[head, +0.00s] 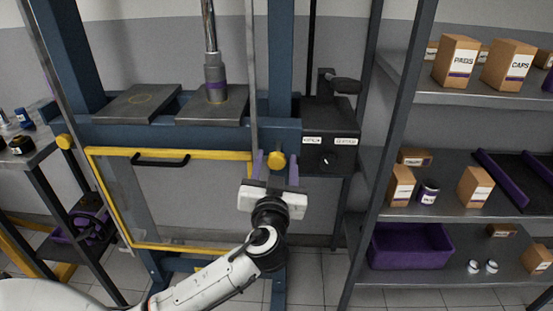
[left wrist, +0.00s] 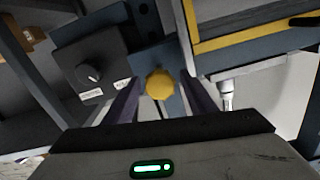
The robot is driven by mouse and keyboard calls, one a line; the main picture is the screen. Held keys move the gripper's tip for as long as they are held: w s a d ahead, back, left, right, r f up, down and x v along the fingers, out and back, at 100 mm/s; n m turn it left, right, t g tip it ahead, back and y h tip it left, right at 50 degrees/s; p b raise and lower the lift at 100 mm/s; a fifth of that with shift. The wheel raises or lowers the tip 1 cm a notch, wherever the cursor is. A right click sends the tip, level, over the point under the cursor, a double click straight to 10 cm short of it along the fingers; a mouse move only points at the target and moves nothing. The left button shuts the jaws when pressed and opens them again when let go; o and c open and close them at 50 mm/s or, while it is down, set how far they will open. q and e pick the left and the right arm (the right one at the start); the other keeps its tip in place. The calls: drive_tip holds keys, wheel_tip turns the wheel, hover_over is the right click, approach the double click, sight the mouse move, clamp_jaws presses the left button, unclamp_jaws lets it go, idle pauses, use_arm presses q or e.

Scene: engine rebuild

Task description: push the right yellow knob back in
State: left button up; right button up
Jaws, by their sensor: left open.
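The right yellow knob (head: 276,160) is on the blue press frame, at the right end of the crossbeam, just right of the yellow-framed guard. My left gripper (head: 275,165) is in front of it with its two purple fingers apart, one on each side of the knob in the picture. In the left wrist view the knob (left wrist: 160,84) shows between the open fingers (left wrist: 160,95). I cannot tell whether the fingers touch it. The left yellow knob (head: 65,142) is at the other end of the crossbeam. My right gripper is not in view.
The clear guard with a yellow frame (head: 170,153) and black handle hangs below the crossbeam. A dark control box (head: 330,145) with a dial stands right of the knob. A shelf rack (head: 440,212) with boxes and a purple bin stands further right.

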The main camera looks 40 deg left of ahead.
sight(278, 146)
use_arm(q)
drive_tip(key=shift+w+a, duration=0.15)
drive_tip(key=shift+w, duration=0.05)
clamp_jaws()
drive_tip(key=shift+b+x, duration=0.85)
drive_tip(key=shift+x, duration=0.55)
drive_tip(key=shift+w, duration=0.1)
unclamp_jaws()
